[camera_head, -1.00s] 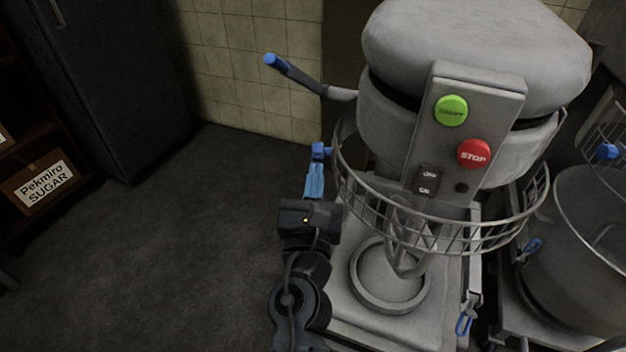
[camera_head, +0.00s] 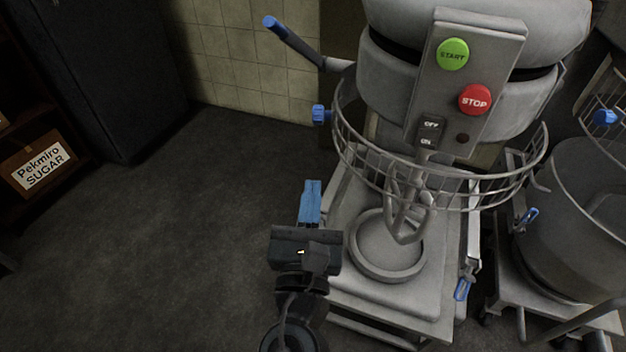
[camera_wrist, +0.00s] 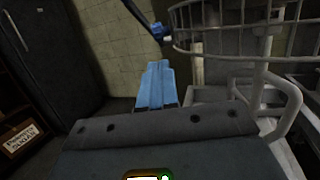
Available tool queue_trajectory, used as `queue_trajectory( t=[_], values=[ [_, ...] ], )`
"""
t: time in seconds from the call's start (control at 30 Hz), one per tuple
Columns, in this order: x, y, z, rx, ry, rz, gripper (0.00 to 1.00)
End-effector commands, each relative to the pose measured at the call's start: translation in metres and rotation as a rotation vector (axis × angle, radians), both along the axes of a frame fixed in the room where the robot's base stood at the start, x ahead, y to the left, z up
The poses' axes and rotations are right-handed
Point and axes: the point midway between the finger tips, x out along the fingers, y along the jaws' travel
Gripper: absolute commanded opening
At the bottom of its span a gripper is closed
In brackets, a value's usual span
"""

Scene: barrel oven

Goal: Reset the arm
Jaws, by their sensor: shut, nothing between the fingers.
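My gripper (camera_head: 312,188) is in the lower middle of the head view, with its blue fingers together and nothing between them. It stands over the floor just left of the grey mixer's base (camera_head: 350,297), apart from the wire guard. In the wrist view my gripper (camera_wrist: 157,68) points forward, with the blue-tipped handle (camera_wrist: 158,32) and the wire guard (camera_wrist: 245,40) beyond it. The mixer (camera_head: 400,95) carries a green START button (camera_head: 453,54), a red STOP button (camera_head: 474,99) and an OFF/ON switch (camera_head: 430,132).
The wire guard (camera_head: 450,185) curves around the mixer's front. A lever with a blue tip (camera_head: 276,27) sticks out at upper left. A metal bowl (camera_head: 570,240) on a wheeled trolley stands at right. A Pekmiro sugar box (camera_head: 38,166) sits on a shelf at left. The floor between is clear.

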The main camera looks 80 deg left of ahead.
Motion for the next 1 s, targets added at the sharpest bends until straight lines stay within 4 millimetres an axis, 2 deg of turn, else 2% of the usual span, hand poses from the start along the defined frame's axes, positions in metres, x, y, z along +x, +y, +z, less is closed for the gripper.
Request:
queue_trajectory(
  t=[0.2, 0.5, 0.63, 0.77, 1.0],
  values=[
    [-0.004, -0.014, -0.004, 0.000, 0.000, -0.001, 0.00],
    [-0.005, -0.017, -0.003, 0.001, 0.002, -0.001, 0.00],
    [0.000, -0.029, -0.004, 0.030, 0.097, -0.016, 0.00],
    [0.016, -0.070, -0.007, 0.137, 0.376, -0.063, 0.00],
    [0.038, -0.186, -0.017, 0.522, 1.033, -0.192, 0.00]
  ],
)
